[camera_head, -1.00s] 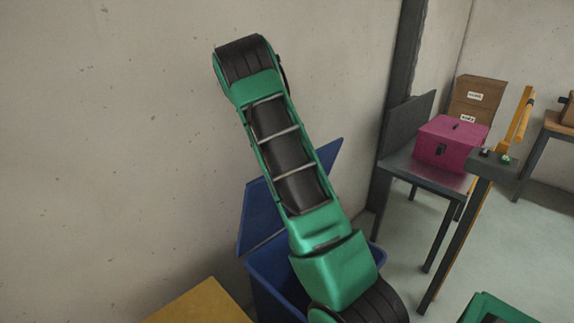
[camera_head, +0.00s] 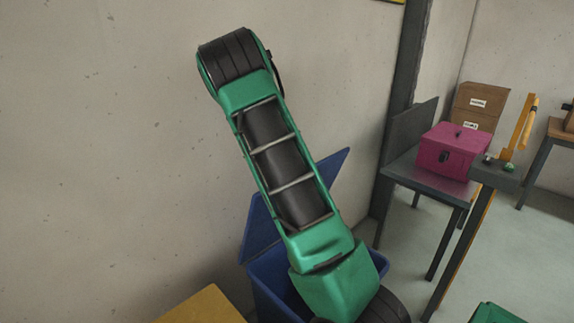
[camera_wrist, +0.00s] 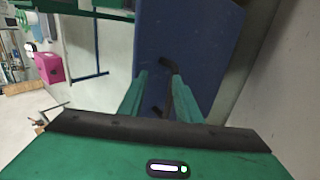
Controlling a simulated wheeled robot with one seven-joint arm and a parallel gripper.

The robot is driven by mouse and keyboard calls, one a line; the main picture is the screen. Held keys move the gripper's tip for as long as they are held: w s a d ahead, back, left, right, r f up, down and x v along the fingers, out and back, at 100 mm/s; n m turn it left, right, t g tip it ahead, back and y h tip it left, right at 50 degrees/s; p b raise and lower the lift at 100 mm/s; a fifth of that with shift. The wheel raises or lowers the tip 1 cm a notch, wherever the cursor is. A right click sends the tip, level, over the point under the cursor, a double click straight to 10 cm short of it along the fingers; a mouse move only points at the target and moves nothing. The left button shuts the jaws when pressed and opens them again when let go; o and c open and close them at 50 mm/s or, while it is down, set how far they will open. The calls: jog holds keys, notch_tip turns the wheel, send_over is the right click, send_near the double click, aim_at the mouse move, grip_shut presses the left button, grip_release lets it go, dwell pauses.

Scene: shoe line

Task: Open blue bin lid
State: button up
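The blue bin (camera_head: 272,298) stands against the wall, partly hidden behind my green arm. Its blue lid (camera_head: 259,232) is raised and tilted up, with one corner showing to the right of my arm. In the wrist view the lid (camera_wrist: 207,45) fills the area in front of my gripper (camera_wrist: 159,76). The two green fingers are apart, with blue surface visible between them. A dark bar-like piece shows near the fingertips; I cannot tell whether it touches them. My gripper is hidden in the head view.
A yellow surface (camera_head: 203,308) lies at the bottom left. To the right are a grey table (camera_head: 408,172) with a pink box (camera_head: 452,150), a dark post stand (camera_head: 497,176) and brown cartons (camera_head: 480,105). Open floor shows between the bin and the table. The wall is close behind the lid.

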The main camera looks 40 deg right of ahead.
jog(key=a+r, duration=0.4)
jog(key=a, duration=0.3)
jog(key=shift+s+a+r, duration=0.2)
jog(key=shift+s+a, duration=0.05)
jog(key=shift+s, duration=0.05)
jog(key=s, duration=0.2)
jog(key=s+d+n, duration=0.1)
jog(key=s, duration=0.1)
jog(key=s+d+n+t, duration=0.1)
jog(key=s, duration=0.2)
jog(key=shift+d+r+y, duration=0.1)
jog(key=shift+y, duration=0.3)
jog(key=s+a+f+n+t, duration=0.2)
jog(key=s+n, duration=0.1)
jog(key=s, duration=0.4)
jog(key=s+a+f+n+t, duration=0.2)
jog(key=s+a+f+n, duration=0.1)
jog(key=s, duration=0.5)
jog(key=s+a+f+n+t, duration=0.1)
jog(key=s+a+f+n, duration=0.1)
jog(key=s, duration=0.6)
jog(key=shift+a+f+n+t, duration=0.4)
jog(key=shift+a+n, duration=0.2)
jog(key=shift+a, duration=0.15)
